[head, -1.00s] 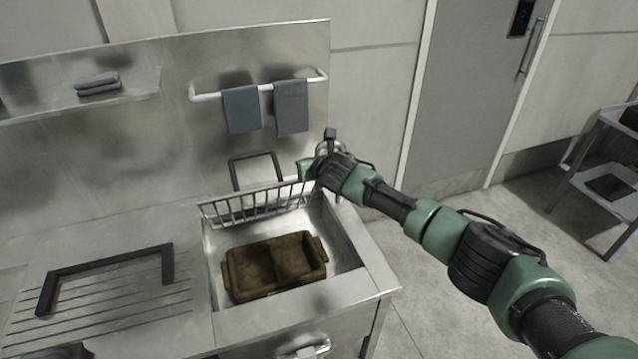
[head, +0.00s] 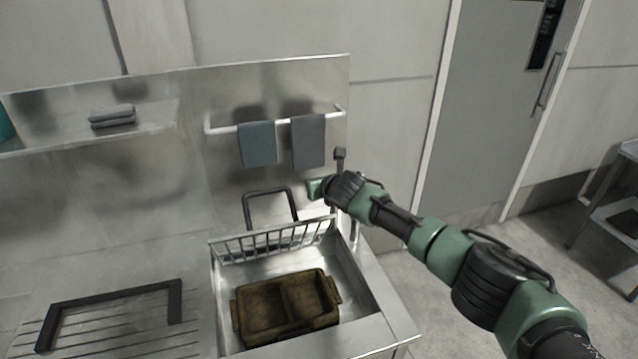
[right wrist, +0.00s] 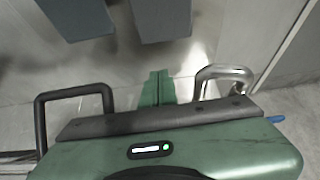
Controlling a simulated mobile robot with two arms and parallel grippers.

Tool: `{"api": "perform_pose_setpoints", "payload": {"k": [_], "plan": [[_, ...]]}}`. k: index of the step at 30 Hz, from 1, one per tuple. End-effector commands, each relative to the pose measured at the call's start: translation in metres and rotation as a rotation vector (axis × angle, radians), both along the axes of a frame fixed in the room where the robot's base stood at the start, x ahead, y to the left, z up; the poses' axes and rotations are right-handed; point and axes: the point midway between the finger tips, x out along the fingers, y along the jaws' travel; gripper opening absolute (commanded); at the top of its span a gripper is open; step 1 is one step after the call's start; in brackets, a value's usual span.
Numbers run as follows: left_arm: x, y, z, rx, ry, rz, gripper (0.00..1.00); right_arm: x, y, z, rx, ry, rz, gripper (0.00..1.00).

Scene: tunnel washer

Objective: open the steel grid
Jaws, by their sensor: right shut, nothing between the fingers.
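The steel grid (head: 272,243) stands raised along the back edge of a steel sink (head: 372,285), its bars tilted up and the basin open in front. A black U-shaped handle (head: 270,193) stands up just behind it; I cannot tell whether it belongs to the grid. My right gripper (head: 316,188) is shut and empty, above the grid's right end and apart from it. In the right wrist view its closed green fingers (right wrist: 157,88) point to the back wall, between the black handle (right wrist: 76,93) and a chrome pipe (right wrist: 226,73). The grid is not clearly seen there.
A brown two-part tray (head: 287,308) sits in the sink. A second black handle (head: 110,294) is over the ribbed drainboard at left. Two towels (head: 257,146) hang on a white rail (head: 222,128) above. A shelf (head: 60,135) holds folded cloths. A door (head: 485,110) is at right.

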Motion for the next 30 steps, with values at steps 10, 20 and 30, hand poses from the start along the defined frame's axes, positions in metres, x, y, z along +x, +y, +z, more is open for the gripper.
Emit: {"api": "perform_pose_setpoints", "payload": {"k": [10,20,30], "plan": [[0.021,-0.002,0.002,-0.004,-0.032,0.0,0.36,0.0,0.0,0.0,0.0,0.0,0.0,0.0],[0.013,-0.001,0.001,-0.002,-0.019,0.0,0.36,-0.001,-0.001,0.001,0.0,0.0,0.0,0.0],[0.011,0.001,-0.002,0.001,-0.016,-0.001,0.36,-0.027,-0.01,0.016,0.0,-0.002,0.001,0.0]]}}
